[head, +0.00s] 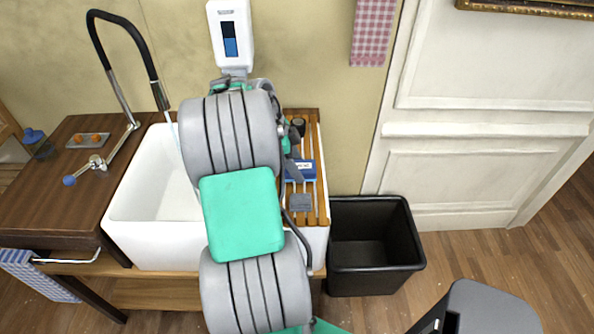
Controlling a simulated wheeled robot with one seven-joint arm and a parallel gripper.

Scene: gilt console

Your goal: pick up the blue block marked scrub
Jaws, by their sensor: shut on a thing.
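The blue block (306,170) with a white label is over the slatted wooden rack at the right of the white sink. The label is too small to read. My gripper (294,170) is at the block, with a dark finger across its left part. It is shut on the block. My arm covers the middle of the picture and hides most of the gripper and the block's left end. I cannot tell whether the block touches the slats.
A small grey block (301,203) lies on the slatted rack (322,190) just nearer than the blue block. A dark round item (298,126) is at its back. The white sink (150,215) is left, with a tall black faucet (125,28). A black bin (375,255) stands right.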

